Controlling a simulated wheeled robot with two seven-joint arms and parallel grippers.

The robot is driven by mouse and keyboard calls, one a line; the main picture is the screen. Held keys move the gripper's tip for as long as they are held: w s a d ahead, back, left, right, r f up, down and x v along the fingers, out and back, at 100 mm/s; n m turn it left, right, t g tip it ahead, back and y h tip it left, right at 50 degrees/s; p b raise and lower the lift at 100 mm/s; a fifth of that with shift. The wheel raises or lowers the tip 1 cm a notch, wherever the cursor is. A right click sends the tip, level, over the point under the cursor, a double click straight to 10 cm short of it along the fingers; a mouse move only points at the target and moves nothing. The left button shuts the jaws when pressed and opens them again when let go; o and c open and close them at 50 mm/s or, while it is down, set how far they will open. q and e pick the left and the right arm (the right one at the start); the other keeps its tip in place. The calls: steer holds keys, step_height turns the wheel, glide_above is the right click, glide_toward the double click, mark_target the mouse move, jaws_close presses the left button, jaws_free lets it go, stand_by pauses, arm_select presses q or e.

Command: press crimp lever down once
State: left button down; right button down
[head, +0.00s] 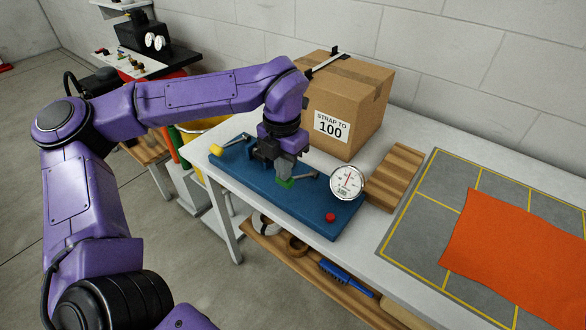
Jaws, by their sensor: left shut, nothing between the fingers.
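A blue base plate (318,212) lies on the white table. On its left end is a grey lever with a yellow grip (217,150). Near its middle is a second grey lever (305,175) with a green grip (286,183). No label shows which of them is the crimp lever. My left gripper (284,174) points down and is shut, right over the green grip. It hides part of that grip, and I cannot tell whether they touch. A red button (330,217) and a round dial gauge (347,181) are at the plate's right end. My right gripper is out of view.
A cardboard box (345,103) marked "STRAP TO 100" stands behind the plate, close to my left wrist. A wooden block (396,178) lies right of the gauge. Further right are a grey mat (425,220) and an orange sheet (515,250). A shelf (295,262) below holds tools.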

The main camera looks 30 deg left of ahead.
arm_select(q)
steer(key=shift+s+f+b, duration=0.25)
steer(key=shift+f+b, duration=0.1)
steer(key=shift+f, duration=0.55)
steer(key=shift+s+a+f+b, duration=0.1)
steer(key=shift+s+f+b, duration=0.2)
steer(key=shift+f, duration=0.3)
steer(key=shift+s+f+b, duration=0.2)
steer(key=shift+f+b, duration=0.1)
steer(key=shift+f, duration=0.25)
step_height(320, 180, up, 11)
steer(key=p, duration=1)
steer(key=shift+w, duration=0.1)
